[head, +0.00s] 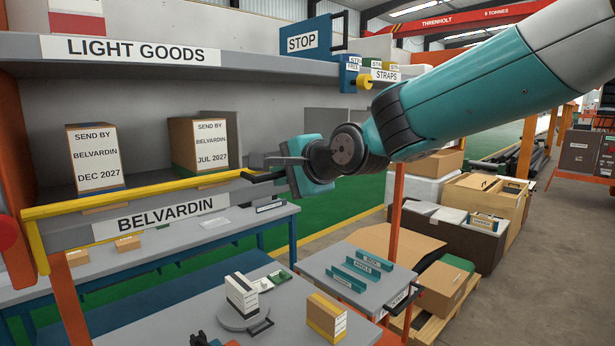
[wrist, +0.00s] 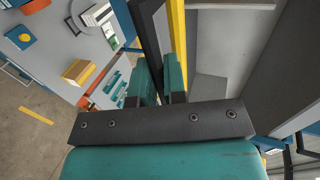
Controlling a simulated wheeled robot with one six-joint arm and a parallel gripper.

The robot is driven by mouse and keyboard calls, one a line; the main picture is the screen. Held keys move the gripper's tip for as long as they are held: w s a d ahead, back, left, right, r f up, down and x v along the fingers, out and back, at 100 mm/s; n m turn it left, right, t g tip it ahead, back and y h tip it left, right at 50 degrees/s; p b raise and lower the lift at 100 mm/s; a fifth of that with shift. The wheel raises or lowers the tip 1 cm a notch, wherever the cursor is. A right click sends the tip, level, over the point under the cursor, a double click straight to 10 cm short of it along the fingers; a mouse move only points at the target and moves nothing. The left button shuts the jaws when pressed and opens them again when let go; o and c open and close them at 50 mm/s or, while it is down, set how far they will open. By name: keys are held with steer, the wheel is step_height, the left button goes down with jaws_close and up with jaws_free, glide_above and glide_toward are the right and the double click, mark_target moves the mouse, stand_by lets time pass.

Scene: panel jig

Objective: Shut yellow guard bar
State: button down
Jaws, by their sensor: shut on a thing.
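The yellow guard bar (head: 140,194) runs nearly level across the front of the shelf bay in the head view. Its left end meets a yellow post piece beside a red knob. In the wrist view the bar (wrist: 178,40) shows as a yellow strip just right of a dark handle (wrist: 148,30). My gripper (head: 270,170) is at the bar's right end in the head view. In the wrist view my gripper (wrist: 160,75) has its teal fingers shut on the dark handle. The fingers partly hide the handle, and the bar's latch point cannot be made out.
Two cartons (head: 95,155) stand on the shelf behind the bar. Below are a blue-legged bench (head: 190,228) and a grey table (head: 195,325) with boxes. Stacked cartons and crates (head: 470,200) stand at the right.

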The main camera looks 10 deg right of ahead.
steer(key=shift+w+a+r+g, duration=0.15)
steer(key=shift+w+r+g, duration=0.05)
steer(key=shift+r+g, duration=0.1)
steer(key=shift+r, duration=0.1)
steer(key=c, duration=1.2)
jaws_free()
steer(key=b+v, duration=1.1)
steer(key=v, duration=0.4)
steer(key=shift+f, duration=0.25)
steer(key=shift+r+b+v, duration=0.2)
steer(key=shift+b+v, duration=1)
steer(key=shift+b, duration=0.5)
